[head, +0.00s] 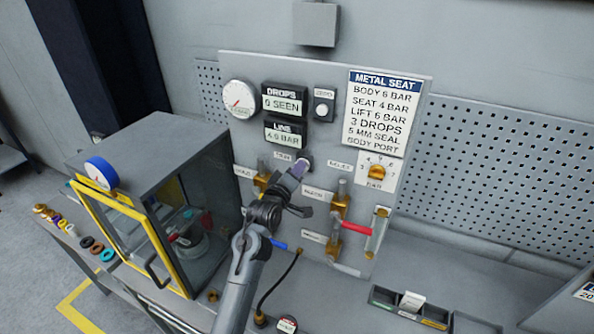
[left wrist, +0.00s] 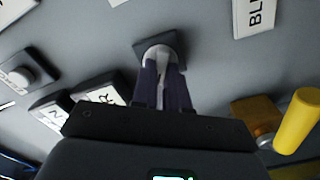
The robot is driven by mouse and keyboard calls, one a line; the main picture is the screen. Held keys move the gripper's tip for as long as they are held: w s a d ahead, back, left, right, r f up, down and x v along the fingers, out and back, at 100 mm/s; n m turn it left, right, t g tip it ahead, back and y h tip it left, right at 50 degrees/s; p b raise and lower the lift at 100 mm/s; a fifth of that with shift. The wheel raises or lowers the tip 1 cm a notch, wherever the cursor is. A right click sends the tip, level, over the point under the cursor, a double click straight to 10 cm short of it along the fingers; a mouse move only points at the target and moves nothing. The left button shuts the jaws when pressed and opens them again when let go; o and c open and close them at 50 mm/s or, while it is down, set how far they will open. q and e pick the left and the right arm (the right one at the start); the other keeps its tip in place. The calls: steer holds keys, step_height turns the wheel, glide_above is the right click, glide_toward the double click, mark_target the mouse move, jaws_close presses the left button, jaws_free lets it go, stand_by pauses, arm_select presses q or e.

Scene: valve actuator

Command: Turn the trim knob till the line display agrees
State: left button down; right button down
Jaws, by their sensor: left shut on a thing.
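The trim knob (head: 306,158) is a small grey knob on the panel (head: 345,240), just below the line display (head: 286,136). The display seems to read 4.0 BAR, though its first digit is blurred. My left gripper (head: 299,169) reaches up to the knob and is shut on it. In the left wrist view, the dark fingers (left wrist: 165,82) close on both sides of the pale knob (left wrist: 158,53) in front of its dark square base. The fingers hide much of the knob. My right gripper is not in view.
A card (head: 382,112) headed METAL SEAT lists seat 4 bar and body 6 bar. A drops display (head: 285,101) reads 0 SEEN. A yellow-framed cabinet (head: 150,200) stands left.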

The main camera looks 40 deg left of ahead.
arm_select(q)
steer(key=c, duration=1.1)
jaws_free()
steer(key=shift+c, duration=0.2)
steer(key=b+v, duration=0.3)
steer(key=v, duration=0.7)
steer(key=shift+s, duration=0.4)
steer(key=shift+f, duration=0.1)
